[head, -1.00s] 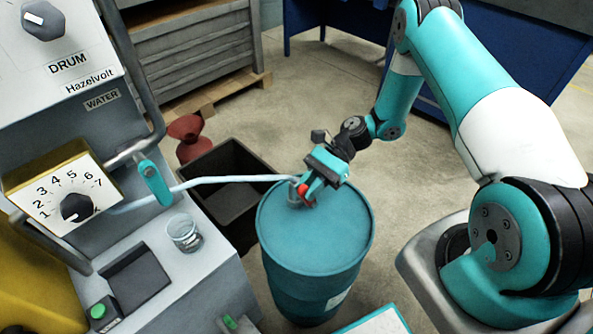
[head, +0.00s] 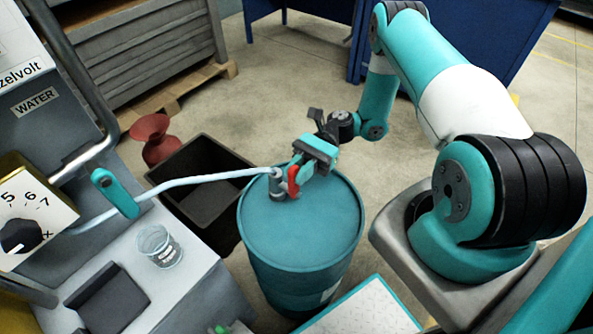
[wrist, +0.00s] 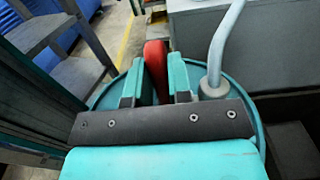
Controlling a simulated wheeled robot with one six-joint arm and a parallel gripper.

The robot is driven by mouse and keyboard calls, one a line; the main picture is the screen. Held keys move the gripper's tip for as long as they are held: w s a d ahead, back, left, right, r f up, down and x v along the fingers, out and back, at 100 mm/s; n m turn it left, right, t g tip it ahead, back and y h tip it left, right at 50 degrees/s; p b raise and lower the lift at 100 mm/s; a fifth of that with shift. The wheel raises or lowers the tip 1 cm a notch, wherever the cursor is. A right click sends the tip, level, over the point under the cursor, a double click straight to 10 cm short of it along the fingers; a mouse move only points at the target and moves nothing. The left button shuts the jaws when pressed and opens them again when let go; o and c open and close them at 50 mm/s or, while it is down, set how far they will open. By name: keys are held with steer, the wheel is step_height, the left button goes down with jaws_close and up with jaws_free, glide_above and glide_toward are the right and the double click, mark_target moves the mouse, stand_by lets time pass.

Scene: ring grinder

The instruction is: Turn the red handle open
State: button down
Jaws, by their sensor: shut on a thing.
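The red handle (head: 293,178) sits beside the grey pipe fitting (head: 276,184) on top of the teal drum (head: 300,225). My gripper (head: 301,172) is at the drum top and shut on the red handle. In the wrist view the red handle (wrist: 156,66) stands upright between the two teal fingers of my gripper (wrist: 156,84). The pipe fitting (wrist: 213,88) shows just right of the fingers there. The handle's lower part is hidden by my gripper in the wrist view.
A pale hose (head: 200,180) runs from the drum fitting left to the grey machine. A black bin (head: 200,182) and a red funnel (head: 154,138) stand behind left. A glass beaker (head: 158,246) is on the machine's ledge. Floor is open behind the drum.

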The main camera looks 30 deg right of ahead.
steer(key=shift+f, duration=0.1)
steer(key=c, duration=1)
jaws_free()
steer(key=shift+c, duration=0.2)
step_height(320, 180, up, 20)
steer(key=p, duration=1.2)
steer(key=shift+s, duration=0.1)
